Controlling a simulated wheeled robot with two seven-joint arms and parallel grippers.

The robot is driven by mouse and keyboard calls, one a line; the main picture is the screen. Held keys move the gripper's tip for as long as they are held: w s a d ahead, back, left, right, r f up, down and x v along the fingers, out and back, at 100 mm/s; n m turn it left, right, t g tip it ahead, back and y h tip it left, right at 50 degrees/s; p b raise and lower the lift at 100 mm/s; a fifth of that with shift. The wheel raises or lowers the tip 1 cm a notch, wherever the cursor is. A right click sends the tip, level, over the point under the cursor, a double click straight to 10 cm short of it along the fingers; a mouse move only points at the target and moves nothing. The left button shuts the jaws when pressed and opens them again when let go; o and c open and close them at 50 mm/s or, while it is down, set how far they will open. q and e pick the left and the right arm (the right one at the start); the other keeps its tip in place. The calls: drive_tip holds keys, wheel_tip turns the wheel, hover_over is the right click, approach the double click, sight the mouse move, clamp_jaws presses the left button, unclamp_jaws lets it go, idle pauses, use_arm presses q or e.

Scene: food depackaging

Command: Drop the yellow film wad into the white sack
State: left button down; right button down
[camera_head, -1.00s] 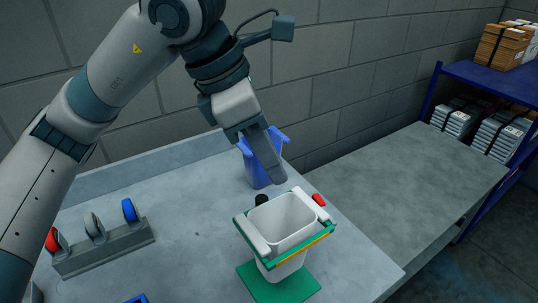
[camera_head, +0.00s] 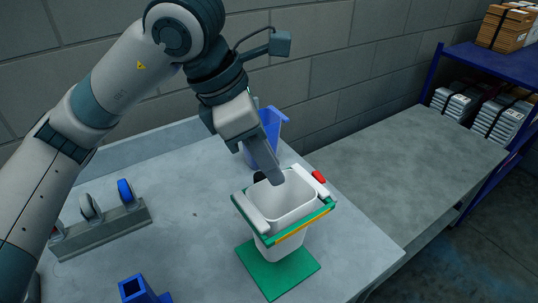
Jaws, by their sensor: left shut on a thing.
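The white sack (camera_head: 291,222) hangs open and upright in a green frame with white side bars, above a green base plate (camera_head: 279,269) on the table. My left gripper (camera_head: 274,178) points down, with its tips over the back left part of the sack's mouth. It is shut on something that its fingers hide. The yellow film wad itself does not show. I cannot tell whether the fingertips are just above the rim or slightly inside it. My right gripper is not in view.
A blue bin (camera_head: 270,128) stands behind the sack, partly hidden by the gripper. A grey rack with rollers (camera_head: 99,232) is at left, and a blue square-mouthed thing (camera_head: 139,289) at the front. A red knob (camera_head: 319,177) is by the frame. A bare grey bench (camera_head: 410,165) is at right.

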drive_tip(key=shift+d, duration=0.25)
use_arm(q)
drive_tip(key=c, duration=1.5)
unclamp_jaws()
drive_tip(key=shift+c, duration=0.2)
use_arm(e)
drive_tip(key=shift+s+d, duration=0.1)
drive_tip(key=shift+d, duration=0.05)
use_arm(q)
drive_tip(key=shift+a+r+b, duration=0.25)
drive_tip(key=shift+r+b, duration=0.05)
drive_tip(key=shift+r, duration=0.2)
drive_tip(key=b+v, duration=0.4)
drive_tip(key=v, duration=1.2)
drive_tip(key=shift+b, duration=0.3)
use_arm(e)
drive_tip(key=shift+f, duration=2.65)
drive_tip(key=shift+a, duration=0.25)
use_arm(q)
drive_tip(key=shift+s, duration=0.15)
